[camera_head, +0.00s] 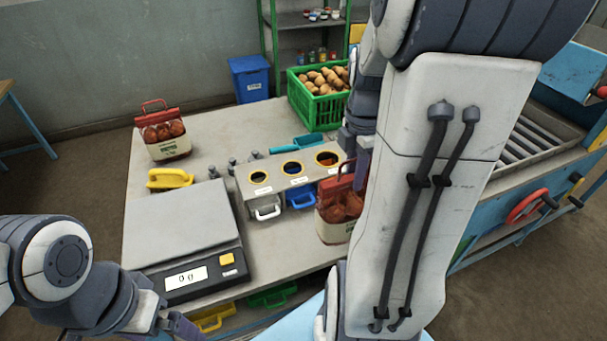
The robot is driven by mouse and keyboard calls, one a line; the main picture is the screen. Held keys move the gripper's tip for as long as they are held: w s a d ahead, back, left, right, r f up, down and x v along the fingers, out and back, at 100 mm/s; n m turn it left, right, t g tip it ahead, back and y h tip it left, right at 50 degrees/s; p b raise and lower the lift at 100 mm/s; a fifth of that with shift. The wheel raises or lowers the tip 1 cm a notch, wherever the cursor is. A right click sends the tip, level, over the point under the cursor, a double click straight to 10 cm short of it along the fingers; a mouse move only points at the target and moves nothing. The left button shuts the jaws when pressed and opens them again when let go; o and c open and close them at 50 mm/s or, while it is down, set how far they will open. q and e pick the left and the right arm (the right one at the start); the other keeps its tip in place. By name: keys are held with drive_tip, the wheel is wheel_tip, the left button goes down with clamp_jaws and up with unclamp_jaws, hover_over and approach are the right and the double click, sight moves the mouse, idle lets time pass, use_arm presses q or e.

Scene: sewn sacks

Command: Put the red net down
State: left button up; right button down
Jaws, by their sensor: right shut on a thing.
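A red net (338,213) of round brown produce, with a red handle and a pale label band, is at the right end of the table, partly hidden by my right arm. My right gripper (359,168) is at its handle and is shut on it. I cannot tell whether its base touches the table (210,172). A similar red net (165,138) stands upright at the table's far left corner. My left arm is at the lower left; its gripper (178,326) is cut off by the bottom edge, so its jaws are unclear.
A scale (182,228) reading 0 with an empty platform fills the near left. A grey box with round holes (250,192) stands mid-table, beside the held net. Free room is around the far net.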

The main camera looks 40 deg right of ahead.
drive_tip(key=w+a+f+p, duration=0.1)
drive_tip(key=w+f+p, duration=0.2)
drive_tip(key=w+f, duration=0.5)
drive_tip(key=shift+w+f+p, duration=0.15)
drive_tip(key=shift+f+p, duration=0.15)
drive_tip(key=shift+f, duration=0.3)
drive_tip(key=c, duration=0.7)
unclamp_jaws()
drive_tip(key=shift+a, duration=0.1)
wheel_tip(320, 180, up, 12)
drive_tip(key=shift+r+b, duration=0.15)
drive_tip(key=shift+b, duration=0.8)
